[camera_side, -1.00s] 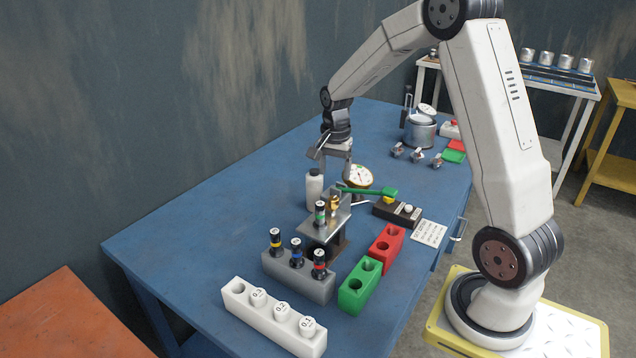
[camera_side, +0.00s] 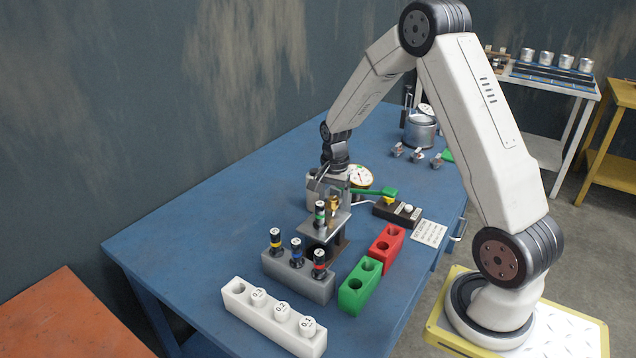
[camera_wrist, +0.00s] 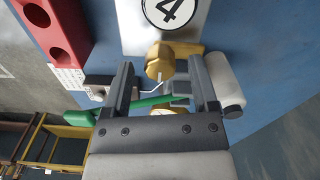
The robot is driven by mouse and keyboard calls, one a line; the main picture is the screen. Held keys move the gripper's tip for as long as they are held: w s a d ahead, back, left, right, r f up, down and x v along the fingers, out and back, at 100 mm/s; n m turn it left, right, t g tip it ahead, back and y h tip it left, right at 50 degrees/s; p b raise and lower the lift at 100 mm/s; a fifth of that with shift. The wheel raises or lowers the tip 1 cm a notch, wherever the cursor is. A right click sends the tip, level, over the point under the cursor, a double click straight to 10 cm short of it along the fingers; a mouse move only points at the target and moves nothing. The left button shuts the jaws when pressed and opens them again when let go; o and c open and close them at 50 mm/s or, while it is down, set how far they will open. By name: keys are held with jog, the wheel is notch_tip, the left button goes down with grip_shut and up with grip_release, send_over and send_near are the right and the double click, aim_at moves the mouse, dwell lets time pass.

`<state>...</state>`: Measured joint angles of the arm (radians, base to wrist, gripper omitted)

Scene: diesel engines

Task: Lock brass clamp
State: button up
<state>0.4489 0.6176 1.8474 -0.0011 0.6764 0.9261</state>
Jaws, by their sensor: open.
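The brass clamp (camera_wrist: 160,62) shows in the wrist view as a gold hexagonal knob on a metal stand with a "4" label. In the side view the brass clamp (camera_side: 334,203) is a small gold part on the stand, next to an upright dark injector (camera_side: 320,213) with a green band. My gripper (camera_wrist: 160,78) is open and empty, its two fingers apart on either side of the brass knob. In the side view my gripper (camera_side: 333,190) is low over the stand and partly hides the clamp. I cannot tell whether the fingers touch it.
A green lever (camera_side: 372,191) and a dial gauge (camera_side: 358,176) stand close behind. A white bottle (camera_wrist: 223,80) is beside the right finger. A grey rack (camera_side: 298,277) with several injectors, red (camera_side: 386,248) and green (camera_side: 360,287) blocks and a white block (camera_side: 274,318) are in front.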

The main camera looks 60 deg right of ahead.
grip_shut()
jog(key=shift+n, duration=0.4)
jog(key=n, duration=0.8)
jog(key=shift+n, duration=0.3)
jog(key=n, duration=0.4)
jog(key=shift+n, duration=0.3)
jog(key=n, duration=0.4)
